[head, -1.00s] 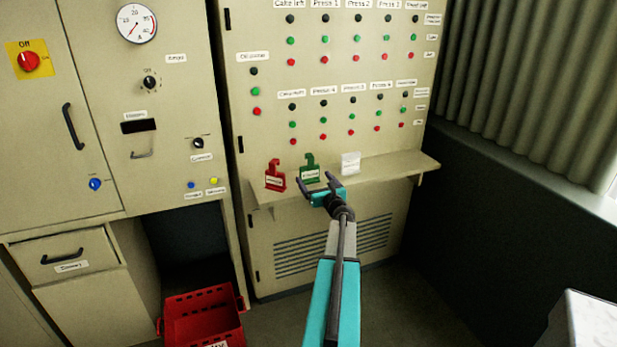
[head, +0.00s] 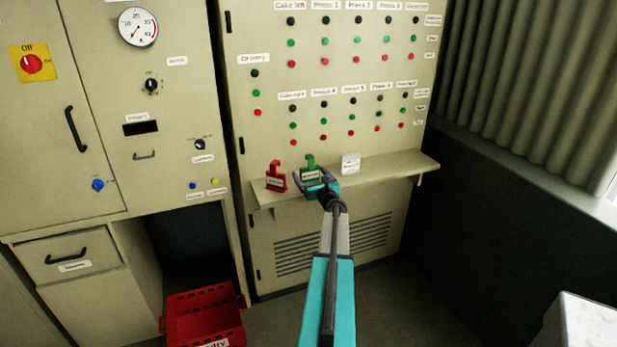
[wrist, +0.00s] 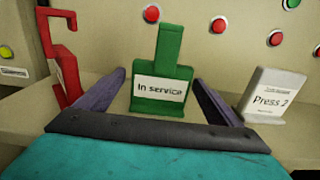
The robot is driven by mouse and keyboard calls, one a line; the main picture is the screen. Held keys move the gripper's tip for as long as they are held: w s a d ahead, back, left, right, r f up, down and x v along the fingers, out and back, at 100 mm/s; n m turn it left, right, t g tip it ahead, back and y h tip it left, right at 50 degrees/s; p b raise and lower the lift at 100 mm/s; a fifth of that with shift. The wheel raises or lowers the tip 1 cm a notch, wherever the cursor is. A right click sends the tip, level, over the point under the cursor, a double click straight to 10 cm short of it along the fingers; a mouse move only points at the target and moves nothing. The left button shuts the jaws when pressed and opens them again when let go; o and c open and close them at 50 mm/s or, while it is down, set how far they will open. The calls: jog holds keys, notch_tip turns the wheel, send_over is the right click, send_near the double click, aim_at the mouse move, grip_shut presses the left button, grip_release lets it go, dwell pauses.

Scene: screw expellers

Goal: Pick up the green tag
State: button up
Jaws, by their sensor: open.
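The green tag (head: 310,172) stands upright on the narrow shelf below the button panel. In the wrist view the green tag (wrist: 163,85) carries a white label reading "In service". My gripper (head: 314,182) is at the tag. In the wrist view my open gripper (wrist: 160,85) has one dark finger on each side of the tag, with a gap to both sides. The tag's lower edge shows just above the gripper's palm. I cannot tell how deep the tag sits between the fingers.
A red tag (head: 276,177) stands on the shelf (head: 395,168) to the left, close to the left finger. A white "Press 2" card (wrist: 270,95) stands to the right. The button panel (head: 340,75) rises behind. A red crate (head: 205,315) is on the floor.

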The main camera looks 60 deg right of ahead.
aim_at(311, 168)
dwell(0.4)
jog(key=c, duration=1.2)
jog(key=shift+r, duration=0.15)
jog(key=shift+r+b, duration=0.35)
jog(key=shift+r, duration=0.4)
jog(key=shift+s+a+r+b, duration=0.1)
jog(key=shift+r+b, duration=0.2)
jog(key=shift+r, duration=0.65)
jog(key=b+v, duration=0.1)
jog(key=v, duration=0.4)
jog(key=w+a+r+b+v, duration=0.1)
jog(key=v, duration=0.4)
jog(key=a+b+v, duration=0.1)
jog(key=v, duration=0.4)
jog(key=shift+s+a+r, duration=0.1)
jog(key=shift+a+r, duration=0.05)
jog(key=shift+r, duration=0.05)
